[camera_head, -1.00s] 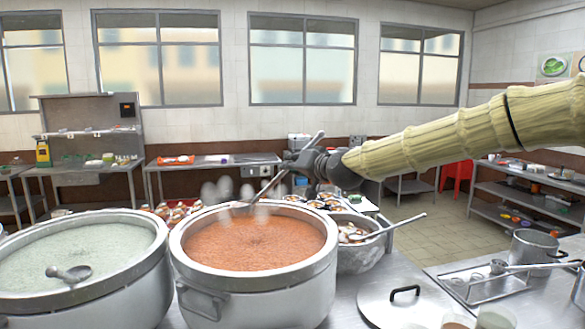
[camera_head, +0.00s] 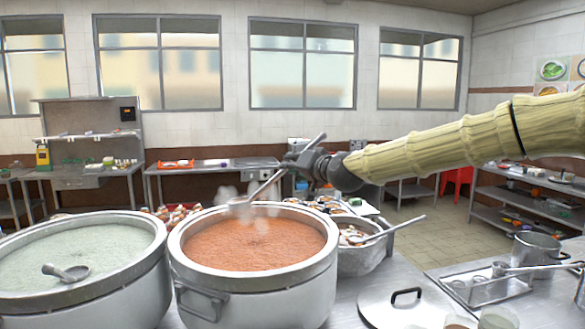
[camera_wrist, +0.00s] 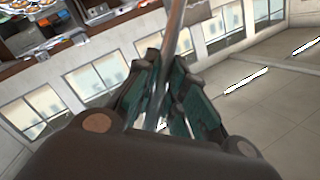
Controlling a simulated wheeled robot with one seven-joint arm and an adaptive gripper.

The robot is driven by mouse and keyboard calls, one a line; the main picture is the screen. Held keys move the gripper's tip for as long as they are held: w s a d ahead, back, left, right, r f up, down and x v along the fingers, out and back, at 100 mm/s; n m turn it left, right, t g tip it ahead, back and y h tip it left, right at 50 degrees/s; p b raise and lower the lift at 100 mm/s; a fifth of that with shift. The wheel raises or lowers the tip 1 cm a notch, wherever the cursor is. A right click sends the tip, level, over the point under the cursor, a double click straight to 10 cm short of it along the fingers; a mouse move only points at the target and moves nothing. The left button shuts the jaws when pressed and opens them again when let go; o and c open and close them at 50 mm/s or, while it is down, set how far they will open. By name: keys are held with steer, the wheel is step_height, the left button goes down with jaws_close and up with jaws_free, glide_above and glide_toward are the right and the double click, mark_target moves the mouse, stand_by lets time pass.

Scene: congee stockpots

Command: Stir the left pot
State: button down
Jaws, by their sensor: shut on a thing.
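The left pot (camera_head: 50,297) is a large steel stockpot of pale greenish-white congee (camera_head: 70,250). A ladle (camera_head: 66,272) rests in it near the front, handle low. The other big pot (camera_head: 250,296) holds orange-red congee (camera_head: 250,243). My gripper (camera_head: 292,161) is above and behind the orange pot's far right side, shut on the handle of another ladle (camera_head: 262,186). That ladle slants down left, its bowl (camera_head: 240,203) at the orange pot's far rim; contact with the rim is unclear. In the wrist view, my gripper's fingers (camera_wrist: 165,95) close around the handle (camera_wrist: 174,35).
A smaller pot with a ladle (camera_head: 362,258) stands right of the orange pot. A lid (camera_head: 385,310), a tray with utensils (camera_head: 487,288) and a small pot (camera_head: 535,248) occupy the counter at right. Steam rises over the orange pot.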

steer(key=shift+d+m+t+y+b, duration=0.1)
steer(key=shift+m+t+y+b, duration=0.3)
steer(key=shift+b, duration=1.5)
steer(key=shift+r, duration=0.1)
